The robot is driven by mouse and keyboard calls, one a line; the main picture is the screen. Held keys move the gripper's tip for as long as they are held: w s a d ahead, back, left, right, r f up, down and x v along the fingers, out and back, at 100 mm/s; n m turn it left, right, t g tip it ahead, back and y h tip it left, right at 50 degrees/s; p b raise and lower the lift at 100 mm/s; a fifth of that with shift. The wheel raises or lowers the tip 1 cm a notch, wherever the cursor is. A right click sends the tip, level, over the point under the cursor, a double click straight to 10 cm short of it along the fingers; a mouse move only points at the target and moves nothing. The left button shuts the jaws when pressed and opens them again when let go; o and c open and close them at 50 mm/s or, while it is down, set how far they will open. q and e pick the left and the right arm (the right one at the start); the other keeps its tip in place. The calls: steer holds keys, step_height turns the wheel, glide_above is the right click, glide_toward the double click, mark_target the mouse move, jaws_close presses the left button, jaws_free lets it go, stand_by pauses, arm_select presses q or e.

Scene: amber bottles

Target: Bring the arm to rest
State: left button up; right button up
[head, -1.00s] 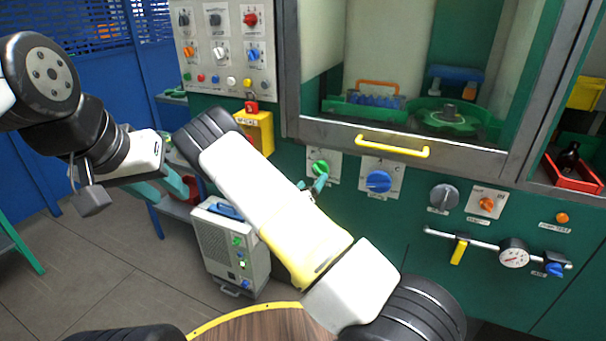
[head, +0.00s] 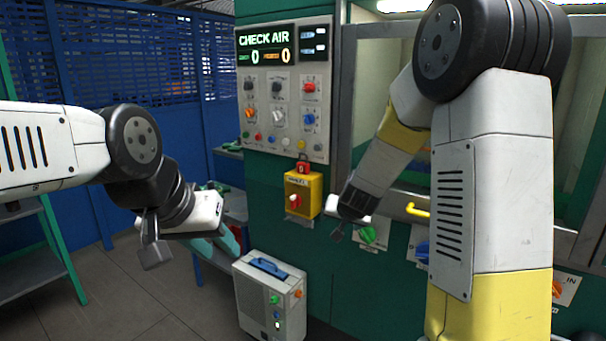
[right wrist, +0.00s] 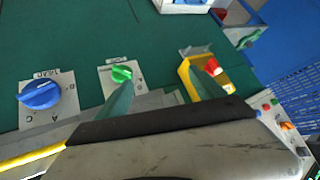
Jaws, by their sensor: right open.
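My right gripper (right wrist: 155,92) shows in the right wrist view with its two teal fingers spread apart and nothing between them. In the head view my right arm crosses the right half, and its wrist end hangs in front of the green machine (head: 285,225), near a green knob (head: 369,235). Its fingers are hard to make out there. My left gripper (head: 226,240) is at the left, pointing right and down, its teal fingers partly hidden by its own body. I cannot tell whether it is open.
A yellow switch box (head: 302,194) with a red knob sticks out from the machine front. A control panel (head: 285,90) sits above it. A grey box with a blue handle (head: 270,292) stands low in front. A yellow door handle (head: 417,210) lies partly behind my right arm. Floor at left is clear.

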steer(key=s+d+r+n+g, duration=0.1)
steer(key=s+r, duration=0.3)
steer(key=s, duration=0.6)
steer(key=s+d+r+n+g+y, duration=0.1)
steer(key=s+r, duration=0.3)
steer(key=s, duration=0.6)
steer(key=s+d+r+n+g, duration=0.1)
steer(key=s+r, duration=0.3)
steer(key=s, duration=0.6)
steer(key=shift+s+d+r+n+y, duration=0.2)
steer(key=shift+d+r+n+y, duration=0.1)
steer(key=shift+d+r, duration=0.05)
